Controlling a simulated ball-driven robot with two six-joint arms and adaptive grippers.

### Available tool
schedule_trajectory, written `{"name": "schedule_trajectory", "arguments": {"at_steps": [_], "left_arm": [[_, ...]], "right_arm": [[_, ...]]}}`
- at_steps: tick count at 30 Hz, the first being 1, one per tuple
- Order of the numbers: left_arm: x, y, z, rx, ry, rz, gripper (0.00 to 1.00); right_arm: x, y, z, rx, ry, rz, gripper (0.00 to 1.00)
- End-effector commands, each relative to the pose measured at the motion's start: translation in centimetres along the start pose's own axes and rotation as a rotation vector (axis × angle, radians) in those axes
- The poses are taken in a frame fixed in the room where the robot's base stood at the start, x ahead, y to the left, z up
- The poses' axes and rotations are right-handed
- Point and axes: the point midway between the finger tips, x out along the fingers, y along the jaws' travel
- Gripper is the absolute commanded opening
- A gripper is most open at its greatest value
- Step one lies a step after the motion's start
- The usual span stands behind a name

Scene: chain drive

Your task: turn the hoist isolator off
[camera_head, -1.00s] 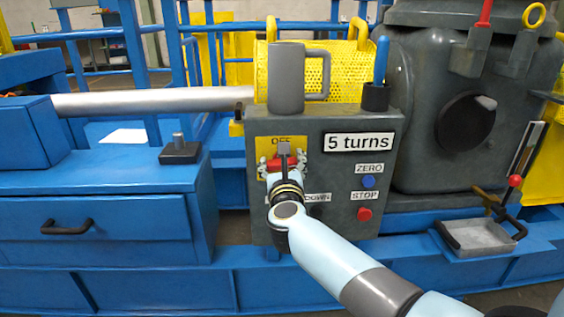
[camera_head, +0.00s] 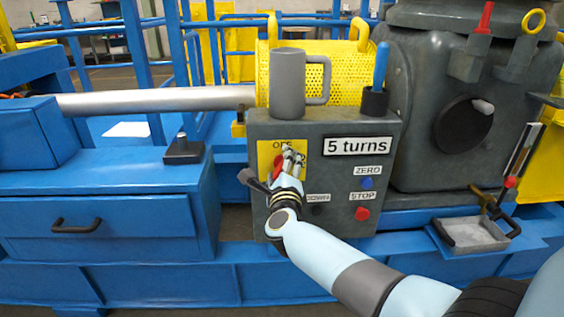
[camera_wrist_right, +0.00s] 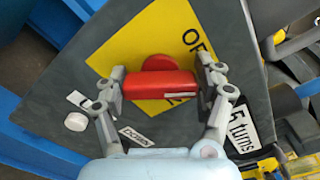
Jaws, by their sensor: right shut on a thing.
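The hoist isolator is a red handle (camera_head: 278,161) on a yellow plate (camera_head: 265,150) at the upper left of the grey control box (camera_head: 330,218). Its OFF lettering is partly covered. My right gripper (camera_head: 291,158) is at the handle and hides part of it. In the right wrist view the red handle (camera_wrist_right: 160,85) lies between the fingertips of the gripper (camera_wrist_right: 162,84), one finger at each end, shut on it. There the handle stands at a slant to the OFF lettering. My left gripper is not in view.
A grey mug (camera_head: 287,85) and a dark cup (camera_head: 374,102) with a blue-handled tool stand on the box. A "5 turns" sign (camera_head: 358,145), a blue ZERO button (camera_head: 367,183) and a red STOP button (camera_head: 362,214) are right of the handle.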

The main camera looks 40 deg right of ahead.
Motion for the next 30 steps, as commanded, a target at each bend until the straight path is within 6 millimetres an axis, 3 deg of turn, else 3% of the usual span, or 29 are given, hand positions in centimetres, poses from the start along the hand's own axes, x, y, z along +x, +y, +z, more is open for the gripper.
{"name": "schedule_trajectory", "arguments": {"at_steps": [15, 30], "left_arm": [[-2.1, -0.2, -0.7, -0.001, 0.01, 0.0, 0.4], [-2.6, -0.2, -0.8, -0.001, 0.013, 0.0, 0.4]], "right_arm": [[-0.1, 0.2, 0.0, -0.434, 0.0, 0.003, 0.37], [-0.1, 0.4, -0.1, -0.595, 0.0, 0.005, 0.37]]}}
